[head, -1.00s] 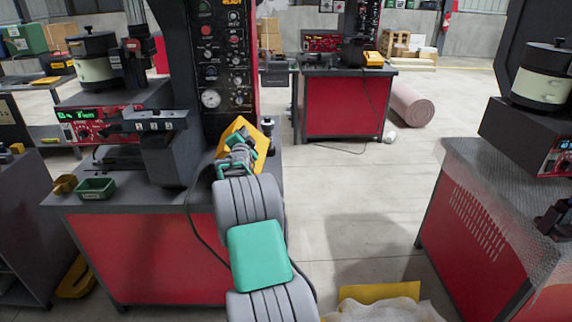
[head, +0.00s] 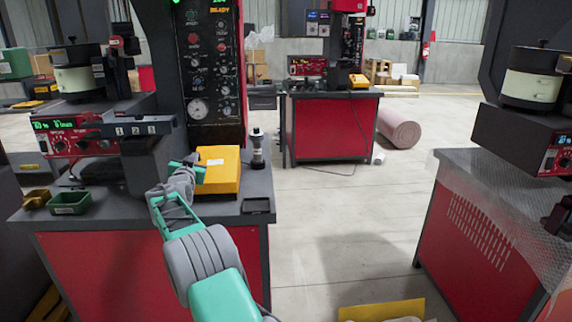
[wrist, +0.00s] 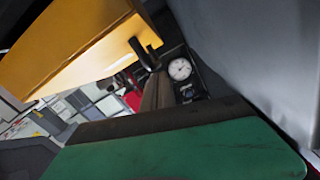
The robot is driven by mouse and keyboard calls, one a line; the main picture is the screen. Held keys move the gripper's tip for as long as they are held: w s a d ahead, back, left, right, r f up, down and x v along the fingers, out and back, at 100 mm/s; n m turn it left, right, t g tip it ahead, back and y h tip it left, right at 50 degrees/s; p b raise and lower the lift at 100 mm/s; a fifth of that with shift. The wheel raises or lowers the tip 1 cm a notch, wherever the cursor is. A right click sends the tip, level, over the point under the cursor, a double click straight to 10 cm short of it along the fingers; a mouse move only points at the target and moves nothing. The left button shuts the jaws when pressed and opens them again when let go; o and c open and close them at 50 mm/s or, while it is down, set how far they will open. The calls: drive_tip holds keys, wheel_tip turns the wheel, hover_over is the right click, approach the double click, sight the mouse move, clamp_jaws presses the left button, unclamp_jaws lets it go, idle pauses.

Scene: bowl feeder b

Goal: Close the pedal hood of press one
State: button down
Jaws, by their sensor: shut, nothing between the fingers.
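The yellow pedal hood (head: 222,168) sits on the bench of press one (head: 215,70), at the foot of the dark control panel. In the head view its top looks nearly level and its lower edge is at or close to the bench top. My gripper (head: 192,165) is shut and empty at the hood's left side, very close to it or touching; contact is not clear. My gripper hides part of the hood's left side. In the wrist view the hood (wrist: 85,45) fills the upper left, close to the camera. The pedal under it is hidden.
A green bin (head: 70,202) and a small yellow-brown bin (head: 37,198) stand at the bench's left. A dark cylindrical fitting (head: 257,150) stands right of the hood. Another red press bench (head: 330,125) is behind; a third (head: 490,225) stands right.

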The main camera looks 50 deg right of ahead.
drive_tip(key=shift+w+a+f, duration=0.1)
drive_tip(key=shift+f, duration=0.3)
idle(0.3)
drive_tip(key=s+a+r+n+g+y+p, duration=0.1)
drive_tip(key=s+a+r+y+p, duration=0.1)
drive_tip(key=s+a+r, duration=0.3)
drive_tip(key=s+a+r+n+y+p, duration=0.1)
drive_tip(key=s+a+r+p, duration=0.15)
drive_tip(key=s+a, duration=0.5)
drive_tip(key=s+a+f+n+g+y+p, duration=0.2)
drive_tip(key=s+a, duration=0.5)
drive_tip(key=s, duration=0.4)
drive_tip(key=s+a+f+n+g+y+p, duration=0.1)
drive_tip(key=s+a+n+g+y+p, duration=0.2)
drive_tip(key=s+a+p, duration=0.3)
drive_tip(key=s+a+f+n+g+y+p, duration=0.2)
drive_tip(key=s+a, duration=0.8)
drive_tip(key=s, duration=0.6)
drive_tip(key=n+g+y+p, duration=0.1)
drive_tip(key=n+y+p, duration=0.1)
drive_tip(key=n, duration=0.1)
drive_tip(key=shift+s+a+f+g, duration=0.2)
drive_tip(key=shift+s+f+g, duration=0.1)
drive_tip(key=shift+s+f, duration=0.1)
